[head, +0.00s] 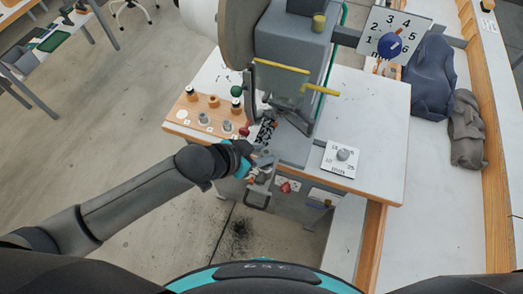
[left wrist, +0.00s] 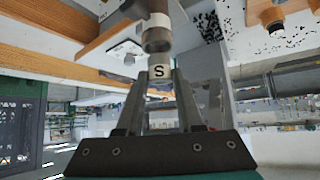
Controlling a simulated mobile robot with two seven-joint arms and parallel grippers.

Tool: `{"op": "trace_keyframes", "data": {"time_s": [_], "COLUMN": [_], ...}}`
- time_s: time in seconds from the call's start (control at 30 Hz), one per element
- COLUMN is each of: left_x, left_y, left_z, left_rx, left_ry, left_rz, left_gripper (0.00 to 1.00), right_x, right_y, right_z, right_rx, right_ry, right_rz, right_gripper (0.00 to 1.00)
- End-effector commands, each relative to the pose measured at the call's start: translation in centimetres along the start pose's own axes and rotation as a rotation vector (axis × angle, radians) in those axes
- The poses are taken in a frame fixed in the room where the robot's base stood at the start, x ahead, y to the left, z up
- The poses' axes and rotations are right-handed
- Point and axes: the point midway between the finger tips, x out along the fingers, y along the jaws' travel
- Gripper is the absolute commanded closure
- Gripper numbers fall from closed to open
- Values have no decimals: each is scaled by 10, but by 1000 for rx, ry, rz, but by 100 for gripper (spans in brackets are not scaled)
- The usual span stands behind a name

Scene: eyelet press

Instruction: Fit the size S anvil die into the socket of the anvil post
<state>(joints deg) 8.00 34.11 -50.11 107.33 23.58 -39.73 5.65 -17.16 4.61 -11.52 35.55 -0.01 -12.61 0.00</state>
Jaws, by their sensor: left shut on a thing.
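My left gripper (head: 262,160) is at the front edge of the press table, just in front of the press. A brownish-grey cylinder (left wrist: 157,38), apparently the anvil post, lines up just beyond the die. I cannot tell whether the two touch or whether the die sits in the socket. In the head view the gripper hides the die. My right gripper is not in view.
The grey press (head: 290,45) with yellow bars stands behind my gripper. A wooden rack (head: 180,112) with several pegs and dies lies to the left. A white card (head: 338,168) with a grey part lies to the right. Dark bags (head: 430,75) lie on the right bench.

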Motion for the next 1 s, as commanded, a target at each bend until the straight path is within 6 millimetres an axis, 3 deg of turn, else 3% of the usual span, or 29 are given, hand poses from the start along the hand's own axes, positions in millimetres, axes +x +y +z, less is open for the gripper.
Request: {"op": "trace_keyframes", "data": {"time_s": [1.0], "left_x": [3], "left_y": [0], "left_z": [2], "left_rx": [0], "left_ry": [2], "left_rz": [1], "left_gripper": [100], "right_x": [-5], "right_y": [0], "right_z": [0], "right_rx": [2], "right_ry": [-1], "right_rz": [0], "right_gripper": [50]}}
